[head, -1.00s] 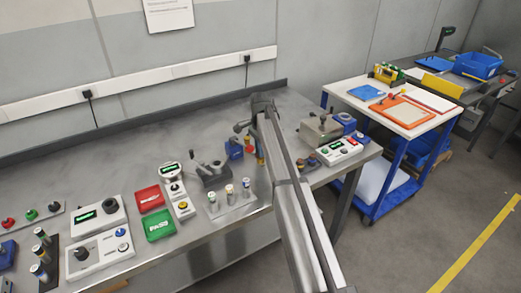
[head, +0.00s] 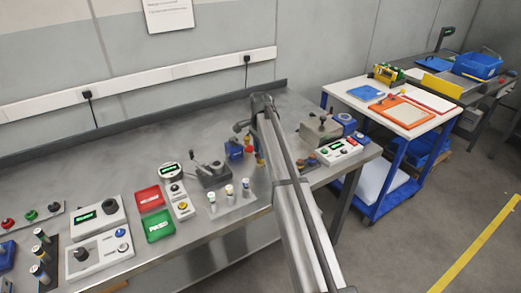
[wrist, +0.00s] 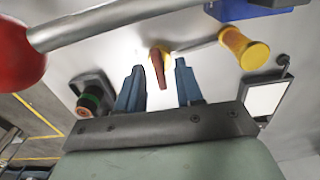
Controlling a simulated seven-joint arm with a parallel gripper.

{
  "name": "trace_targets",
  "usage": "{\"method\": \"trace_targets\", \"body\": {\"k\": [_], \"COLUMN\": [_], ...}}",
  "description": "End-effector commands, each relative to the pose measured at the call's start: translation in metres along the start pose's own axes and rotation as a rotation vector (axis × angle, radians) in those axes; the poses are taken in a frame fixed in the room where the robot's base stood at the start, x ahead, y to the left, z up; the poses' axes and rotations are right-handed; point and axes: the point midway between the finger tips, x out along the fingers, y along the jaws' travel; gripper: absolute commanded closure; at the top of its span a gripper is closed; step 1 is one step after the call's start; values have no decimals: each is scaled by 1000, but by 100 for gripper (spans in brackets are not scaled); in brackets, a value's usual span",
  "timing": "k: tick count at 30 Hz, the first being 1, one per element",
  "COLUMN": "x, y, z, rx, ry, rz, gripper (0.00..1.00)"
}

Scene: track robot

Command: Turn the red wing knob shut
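The red wing knob (wrist: 158,69) shows in the wrist view, a narrow red wing on a yellow body (wrist: 160,50). My gripper (wrist: 159,66) is open, with one blue-grey finger on each side of the wing. There is a visible gap between the wing and each finger, and nothing is held. I cannot tell how far the fingertips reach past the wing in depth. In the head view my arm covers the gripper and most of this spot, and I cannot make out the wing there.
In the wrist view, a red ball on a grey rod (wrist: 15,55) is at the left, a yellow spool-shaped handle (wrist: 244,48) right of the knob, and a blue block (wrist: 250,8) at the top. In the head view, a grey lever fixture (head: 212,173) stands left of my arm.

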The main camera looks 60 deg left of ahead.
Motion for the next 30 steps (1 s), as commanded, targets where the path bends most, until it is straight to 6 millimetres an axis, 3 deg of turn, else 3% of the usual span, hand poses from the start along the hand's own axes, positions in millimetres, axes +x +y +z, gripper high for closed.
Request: {"method": "trace_targets", "body": {"k": [6,11,24,30], "x": [-2,-17,-100,-126], "y": [0,0,-1,-1], "z": [0,0,0,0], "rx": [-1,-1,0,0], "ry": [-1,-1,0,0], "rz": [1,0,-1,-1], "gripper": [64,64,64,64]}}
